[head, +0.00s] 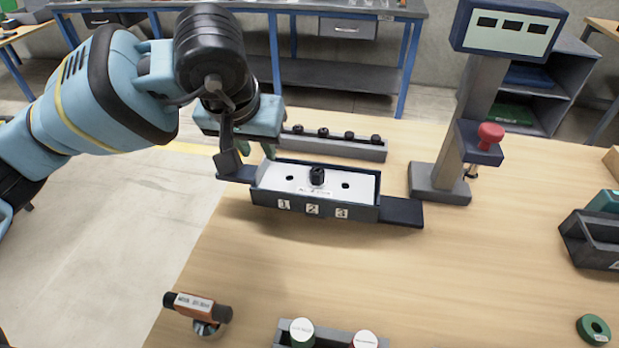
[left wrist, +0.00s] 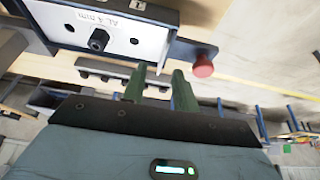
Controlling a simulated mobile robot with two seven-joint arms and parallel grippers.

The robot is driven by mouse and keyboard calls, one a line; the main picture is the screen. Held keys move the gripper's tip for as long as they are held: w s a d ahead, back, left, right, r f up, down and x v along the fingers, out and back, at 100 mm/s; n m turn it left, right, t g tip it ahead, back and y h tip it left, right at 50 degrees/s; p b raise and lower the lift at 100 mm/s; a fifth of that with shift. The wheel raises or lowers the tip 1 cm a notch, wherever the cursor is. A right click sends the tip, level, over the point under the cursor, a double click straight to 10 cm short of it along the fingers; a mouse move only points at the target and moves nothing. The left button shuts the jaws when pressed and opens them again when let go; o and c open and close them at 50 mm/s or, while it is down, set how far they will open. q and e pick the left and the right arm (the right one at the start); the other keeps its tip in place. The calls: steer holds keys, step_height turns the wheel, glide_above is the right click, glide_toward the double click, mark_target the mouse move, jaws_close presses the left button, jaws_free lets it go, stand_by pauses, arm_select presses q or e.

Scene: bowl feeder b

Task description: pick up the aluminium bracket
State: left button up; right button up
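A pale plate (head: 330,184) with a label reading roughly "AL 4 mm" lies in a dark tray-like fixture (head: 330,210) numbered 1, 2, 3; I take it as the aluminium bracket. A black knob (head: 317,176) stands at its middle, with a dark hole on each side. The plate also shows at the top of the left wrist view (left wrist: 115,35). My left gripper (head: 257,152) is at the fixture's left end, pointing down. Its green fingers (left wrist: 159,88) are apart with nothing seen between them. Whether they touch the fixture cannot be told. My right gripper is not in view.
A grey rail (head: 340,150) with several black knobs lies behind the fixture. A post with a display (head: 508,30) and red button (head: 490,133) stands right. A labelled tool (head: 197,306) and a grey holder (head: 320,336) are in front.

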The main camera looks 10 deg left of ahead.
mark_target(262, 162)
arm_select(q)
steer(key=shift+x, duration=2.3)
steer(key=shift+a, duration=0.2)
jaws_close()
